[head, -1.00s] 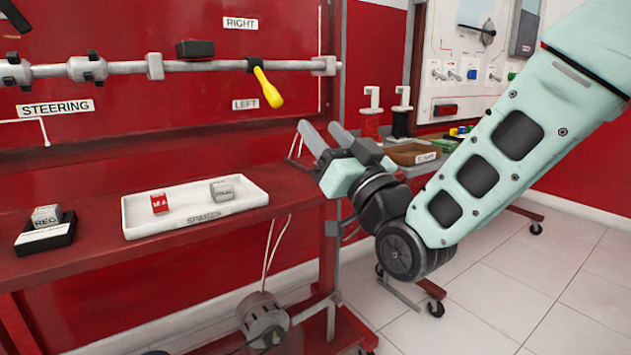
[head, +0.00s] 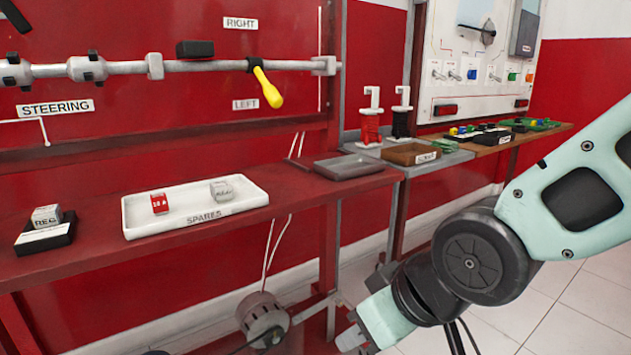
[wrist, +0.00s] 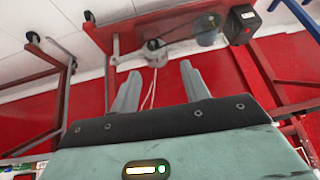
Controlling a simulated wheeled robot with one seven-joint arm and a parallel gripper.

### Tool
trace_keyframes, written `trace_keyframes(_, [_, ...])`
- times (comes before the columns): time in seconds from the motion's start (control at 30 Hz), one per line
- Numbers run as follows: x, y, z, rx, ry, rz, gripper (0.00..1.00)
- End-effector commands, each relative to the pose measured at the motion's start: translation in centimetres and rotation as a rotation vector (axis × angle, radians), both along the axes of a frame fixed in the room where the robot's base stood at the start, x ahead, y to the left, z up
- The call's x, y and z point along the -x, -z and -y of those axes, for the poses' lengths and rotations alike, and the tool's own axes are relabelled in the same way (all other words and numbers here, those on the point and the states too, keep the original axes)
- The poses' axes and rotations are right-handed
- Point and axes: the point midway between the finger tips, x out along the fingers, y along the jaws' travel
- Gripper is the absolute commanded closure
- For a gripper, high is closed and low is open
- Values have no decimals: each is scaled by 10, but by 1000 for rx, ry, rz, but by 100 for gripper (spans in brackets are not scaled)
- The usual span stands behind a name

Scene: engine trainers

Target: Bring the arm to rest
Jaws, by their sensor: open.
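My gripper shows in the wrist view (wrist: 162,88) with its two grey fingers apart and nothing between them. In the head view my gripper (head: 352,342) hangs low at the bottom edge, in front of and below the red bench (head: 95,255). Its fingertips are mostly cut off by the frame there. My arm (head: 565,205) comes in from the right edge and bends down at the dark round joint.
A white spares tray (head: 250,204) with two small blocks stands on the bench. A grey tray (head: 350,165) and a brown tray (head: 412,153) lie farther right. A motor-like unit (head: 262,318) sits below the bench, left of my gripper. Tiled floor is open at right.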

Motion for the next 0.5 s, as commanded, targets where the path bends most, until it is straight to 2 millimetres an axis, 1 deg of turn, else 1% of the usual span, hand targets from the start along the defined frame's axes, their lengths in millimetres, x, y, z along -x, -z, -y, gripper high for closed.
trace_keyframes(0.03, [18, 5, 11, 53, -9, -60, 54])
trace_keyframes(0.1, [41, 12, 26, 123, -19, -143, 54])
trace_keyframes(0.2, [70, 18, 45, 209, -29, -247, 54])
trace_keyframes(0.37, [112, 20, 74, 332, -47, -390, 54])
trace_keyframes(0.4, [117, 11, 77, 346, -49, -408, 54])
trace_keyframes(0.5, [115, -13, 76, 341, -49, -403, 54])
